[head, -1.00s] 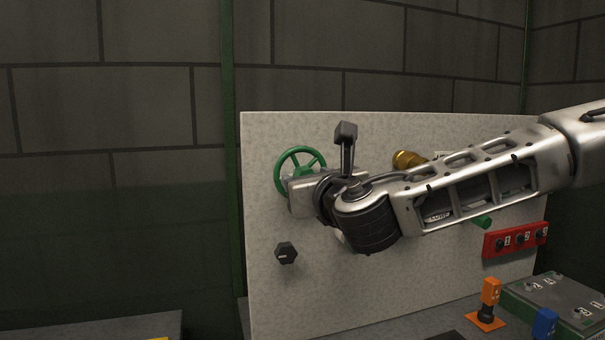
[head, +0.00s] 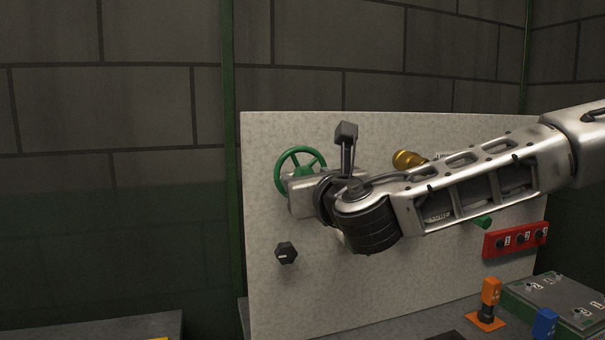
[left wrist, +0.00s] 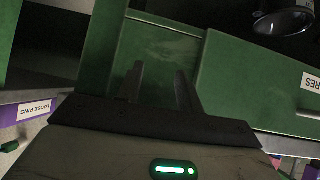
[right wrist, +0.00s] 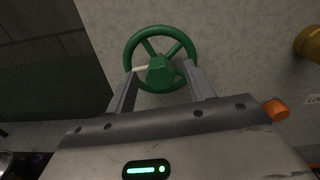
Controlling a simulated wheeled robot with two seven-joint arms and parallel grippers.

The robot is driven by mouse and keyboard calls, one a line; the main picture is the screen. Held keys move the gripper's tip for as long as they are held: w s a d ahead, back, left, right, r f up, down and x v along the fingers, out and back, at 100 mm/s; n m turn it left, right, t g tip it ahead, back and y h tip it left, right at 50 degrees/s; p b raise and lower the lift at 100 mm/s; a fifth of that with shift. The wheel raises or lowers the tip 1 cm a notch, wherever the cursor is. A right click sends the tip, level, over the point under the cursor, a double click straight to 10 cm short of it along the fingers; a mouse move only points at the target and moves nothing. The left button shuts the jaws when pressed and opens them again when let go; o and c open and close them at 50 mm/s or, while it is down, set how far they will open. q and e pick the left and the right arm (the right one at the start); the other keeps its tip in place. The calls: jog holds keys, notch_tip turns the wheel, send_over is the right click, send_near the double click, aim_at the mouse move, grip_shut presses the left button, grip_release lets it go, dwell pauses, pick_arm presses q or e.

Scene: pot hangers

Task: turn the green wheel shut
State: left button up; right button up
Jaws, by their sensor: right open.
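The green wheel (head: 299,165) is mounted on the upper left of a pale speckled panel (head: 262,200). My right arm reaches in from the right, and its gripper body covers the wheel's lower right part in the head view. In the right wrist view the wheel (right wrist: 160,60) shows a round rim, spokes and a green hub. My right gripper (right wrist: 158,85) is open, with one finger on each side of the hub near the lower rim. I cannot tell whether the fingers touch the rim. My left gripper (left wrist: 160,80) is open and empty, away from the panel.
A black knob (head: 286,253) sits below the wheel. A brass fitting (head: 408,160) is behind my right arm. Green drawers (left wrist: 245,80) face the left wrist.

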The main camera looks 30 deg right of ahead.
jog(key=shift+v, duration=2.45)
